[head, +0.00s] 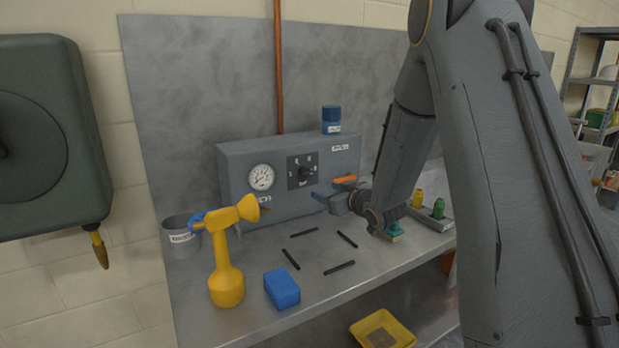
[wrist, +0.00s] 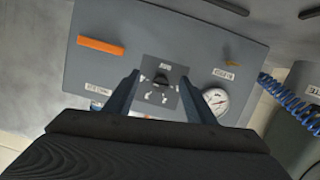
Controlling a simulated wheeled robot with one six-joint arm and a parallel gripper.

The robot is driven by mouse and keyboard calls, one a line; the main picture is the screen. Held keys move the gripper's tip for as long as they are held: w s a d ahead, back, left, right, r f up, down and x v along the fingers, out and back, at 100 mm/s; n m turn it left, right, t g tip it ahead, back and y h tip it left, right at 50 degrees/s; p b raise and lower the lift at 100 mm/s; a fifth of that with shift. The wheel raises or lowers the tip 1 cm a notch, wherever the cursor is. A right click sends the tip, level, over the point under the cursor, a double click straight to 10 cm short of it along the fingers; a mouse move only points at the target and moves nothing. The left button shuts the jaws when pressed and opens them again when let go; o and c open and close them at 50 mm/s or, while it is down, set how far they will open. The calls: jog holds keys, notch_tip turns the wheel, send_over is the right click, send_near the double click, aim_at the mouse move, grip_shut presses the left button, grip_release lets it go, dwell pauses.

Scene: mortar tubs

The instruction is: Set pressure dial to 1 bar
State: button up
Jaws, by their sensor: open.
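The pressure dial (head: 304,172) is a black knob on a dark square plate with white marks, on the front of a grey box (head: 233,165). The dial (wrist: 161,83) also shows in the wrist view, between my fingers in the picture. The mark its pointer stands at is too small to read. A round white gauge (head: 262,176) sits left of the dial; it also shows in the wrist view (wrist: 215,100). My gripper (head: 337,196) is open and empty, in front of the box, right of and below the dial in the head view.
An orange lever (head: 344,179) is on the box right of the dial, close to my gripper. A yellow sprayer (head: 226,258), a blue block (head: 282,289) and several black bars lie or stand on the bench (head: 240,325).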

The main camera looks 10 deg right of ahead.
aim_at(308, 174)
jog(key=w+a+y, duration=0.1)
jog(key=w, duration=0.2)
jog(key=w+a+r+n+t+y+p, duration=0.1)
jog(key=w, duration=0.2)
jog(key=w+a+r+y, duration=0.1)
jog(key=w, duration=0.2)
jog(key=shift+a+n+t+p, duration=0.3)
jog(key=shift+a+t+p, duration=0.05)
jog(key=shift+t+p, duration=0.05)
jog(key=c, duration=1)
